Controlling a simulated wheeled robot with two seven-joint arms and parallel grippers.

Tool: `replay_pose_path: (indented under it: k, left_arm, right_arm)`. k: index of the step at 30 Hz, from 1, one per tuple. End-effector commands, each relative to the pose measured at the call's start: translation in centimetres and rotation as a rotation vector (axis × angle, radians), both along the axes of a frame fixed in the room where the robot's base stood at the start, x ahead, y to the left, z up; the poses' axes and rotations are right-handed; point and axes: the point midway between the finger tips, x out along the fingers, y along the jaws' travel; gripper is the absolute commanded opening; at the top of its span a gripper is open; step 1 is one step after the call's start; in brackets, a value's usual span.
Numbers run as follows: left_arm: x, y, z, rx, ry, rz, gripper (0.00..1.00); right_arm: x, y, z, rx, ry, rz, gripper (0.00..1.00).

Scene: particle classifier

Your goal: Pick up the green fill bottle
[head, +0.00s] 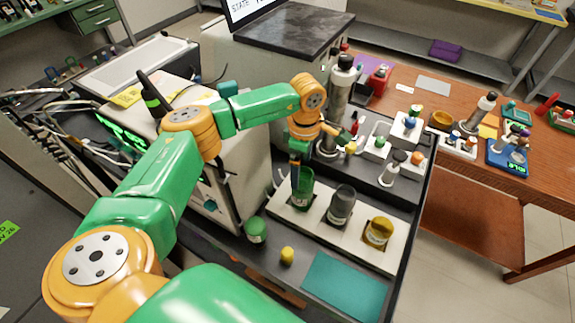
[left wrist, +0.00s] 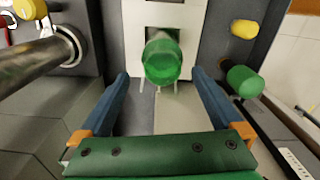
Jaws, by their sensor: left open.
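The green fill bottle (head: 303,190) stands in the left slot of a white rack (head: 318,224). In the left wrist view it is a translucent green bottle (left wrist: 161,62), roughly centred just beyond and between the fingertips. My left gripper (head: 298,160) is right at the bottle's upper part in the head view and hides some of it. In the left wrist view my left gripper (left wrist: 160,76) has its two blue fingers wide apart, with no visible contact on the bottle. My right gripper is not in view.
A dark bottle (head: 341,205) and a yellow bottle (head: 379,232) stand in the same rack. A tall metal cylinder (head: 342,82) stands behind.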

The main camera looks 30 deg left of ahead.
Motion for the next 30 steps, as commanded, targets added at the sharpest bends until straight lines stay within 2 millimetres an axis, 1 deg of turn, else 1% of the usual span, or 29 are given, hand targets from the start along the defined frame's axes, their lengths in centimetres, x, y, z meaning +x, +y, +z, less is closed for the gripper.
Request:
replay_pose_path:
  k: [1,5,7,9,11,13,17,18,20,21,23,24,26,27,28,29,30]
  left_arm:
    - [-0.1,0.0,-0.3,0.0,0.006,0.0,1.0]
    - [-0.3,-0.1,-2.4,-0.003,0.008,0.001,1.0]
    - [-0.5,-0.2,-3.9,-0.002,0.008,0.001,1.0]
    - [-0.3,-0.2,-5.5,-0.004,0.006,0.003,1.0]
    - [-0.3,-0.2,-6.1,-0.005,0.004,0.001,1.0]
    - [-0.3,-0.2,-6.4,-0.005,0.003,0.002,1.0]
    - [-0.3,-0.2,-6.5,-0.005,0.002,0.003,1.0]
    - [-0.3,-0.2,-6.4,-0.006,0.002,0.003,0.95]
    - [-0.3,-0.2,-6.4,-0.006,0.002,0.003,0.78]
    - [-0.3,-0.2,-6.4,-0.006,0.002,0.003,0.68]
    - [-0.3,-0.2,-6.4,-0.006,0.002,0.003,0.51]
    - [-0.3,-0.2,-6.4,-0.006,0.002,0.003,0.41]
    - [-0.2,-0.2,-6.4,-0.006,0.002,0.003,0.24]
    - [-0.2,-0.2,-6.4,-0.007,0.002,0.003,0.14]
    - [-0.2,-0.2,-6.4,-0.007,0.002,0.003,0.06]
    - [-0.2,-0.2,-6.4,-0.007,0.002,0.003,0.0]
    - [-0.2,-0.2,-6.4,-0.006,0.001,0.003,0.0]
  right_arm:
    - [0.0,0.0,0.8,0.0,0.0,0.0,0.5]
    - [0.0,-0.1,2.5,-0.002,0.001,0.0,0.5]
    - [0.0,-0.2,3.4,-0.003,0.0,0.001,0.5]
    - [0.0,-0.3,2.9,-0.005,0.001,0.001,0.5]
    - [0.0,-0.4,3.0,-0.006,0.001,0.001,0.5]
    - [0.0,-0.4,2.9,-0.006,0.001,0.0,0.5]
    - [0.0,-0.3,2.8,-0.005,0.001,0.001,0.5]
    - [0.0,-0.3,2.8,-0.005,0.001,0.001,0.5]
    - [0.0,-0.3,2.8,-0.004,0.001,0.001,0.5]
    - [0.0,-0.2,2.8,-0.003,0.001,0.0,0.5]
    - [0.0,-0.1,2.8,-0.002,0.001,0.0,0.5]
    - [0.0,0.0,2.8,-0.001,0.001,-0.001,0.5]
    - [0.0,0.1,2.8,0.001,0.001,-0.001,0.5]
    - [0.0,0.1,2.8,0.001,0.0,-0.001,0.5]
    - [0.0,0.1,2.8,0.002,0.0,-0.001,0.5]
    - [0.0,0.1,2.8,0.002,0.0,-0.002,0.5]
    - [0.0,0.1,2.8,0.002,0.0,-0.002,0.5]
